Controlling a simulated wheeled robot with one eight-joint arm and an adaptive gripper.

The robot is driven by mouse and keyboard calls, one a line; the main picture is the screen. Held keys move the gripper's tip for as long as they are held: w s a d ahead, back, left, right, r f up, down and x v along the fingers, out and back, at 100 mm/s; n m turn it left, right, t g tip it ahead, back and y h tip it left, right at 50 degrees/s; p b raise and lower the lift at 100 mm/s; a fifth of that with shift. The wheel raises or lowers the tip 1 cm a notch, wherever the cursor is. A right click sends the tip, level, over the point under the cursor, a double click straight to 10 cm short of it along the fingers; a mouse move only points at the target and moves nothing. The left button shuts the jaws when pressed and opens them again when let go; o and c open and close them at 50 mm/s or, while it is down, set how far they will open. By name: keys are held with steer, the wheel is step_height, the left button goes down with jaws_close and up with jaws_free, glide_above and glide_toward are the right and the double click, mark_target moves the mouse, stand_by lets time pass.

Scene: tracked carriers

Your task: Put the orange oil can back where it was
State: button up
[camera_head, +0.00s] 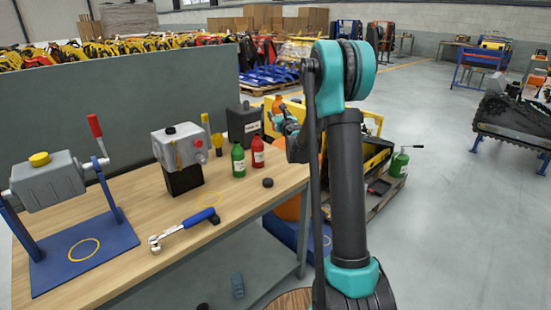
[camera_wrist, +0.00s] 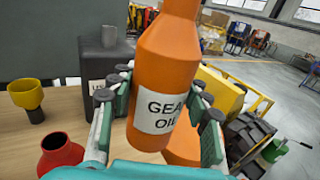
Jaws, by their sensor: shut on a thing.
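The orange oil can, a bottle with a white "GEAR OIL" label, fills the middle of the wrist view (camera_wrist: 172,60). My gripper (camera_wrist: 160,98) is shut on it, with a finger on each side. In the head view the orange can (camera_head: 277,103) shows partly behind my gripper (camera_head: 284,117), up near the workbench's far right corner. My arm hides part of it. The can is held clear of the bench and looks roughly upright.
A green bottle (camera_head: 238,160), red bottle (camera_head: 258,152), dark can (camera_head: 243,125) and yellow funnel (camera_head: 218,142) stand near the bench's right end. A black puck (camera_head: 267,182) and blue-handled wrench (camera_head: 185,228) lie nearer. A grey machine (camera_head: 178,148) stands mid-bench. Another orange object (camera_wrist: 184,147) shows below the can.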

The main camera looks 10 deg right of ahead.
mark_target(275, 104)
steer(key=shift+y, duration=0.3)
steer(key=r, duration=0.1)
steer(key=w+r, duration=0.1)
steer(key=w+a+r, duration=0.1)
steer(key=r, duration=0.1)
steer(key=shift+w, duration=0.15)
step_height(275, 104, down, 20)
steer(key=shift+r, duration=0.15)
steer(key=o, duration=1.4)
